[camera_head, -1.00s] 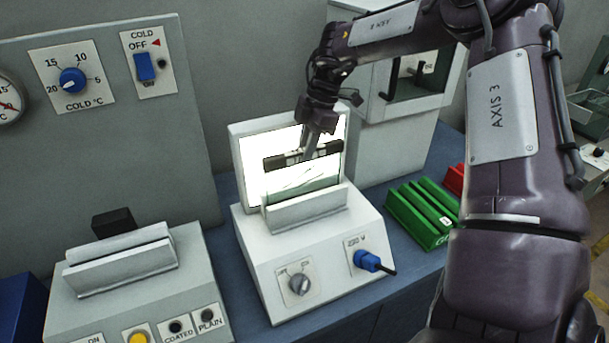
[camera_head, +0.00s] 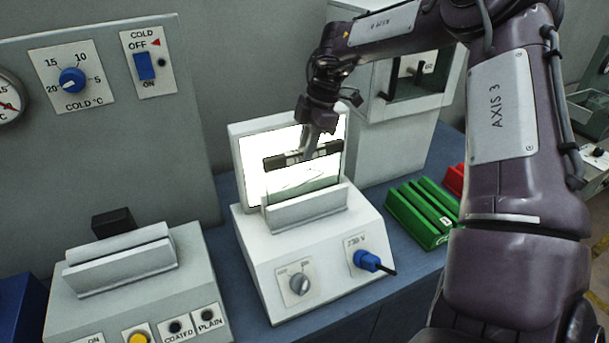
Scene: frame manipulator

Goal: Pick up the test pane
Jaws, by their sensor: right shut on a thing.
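The test pane (camera_head: 301,179) is a clear sheet with a dark strip along its top edge. It stands upright in the slot of the white light box (camera_head: 305,262), in front of the lit panel. Thin dark lines show on the glass. My right gripper (camera_head: 308,151) reaches down from above and is shut on the pane's dark top strip. The pane's lower edge is hidden behind the holder's front lip. My left gripper is not in view.
A grey device with a slotted holder (camera_head: 122,262) stands at the left. A green rack (camera_head: 424,213) and a red rack (camera_head: 455,180) are right of the light box. A white cabinet (camera_head: 405,120) stands behind. A blue plug (camera_head: 367,260) sticks out in front.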

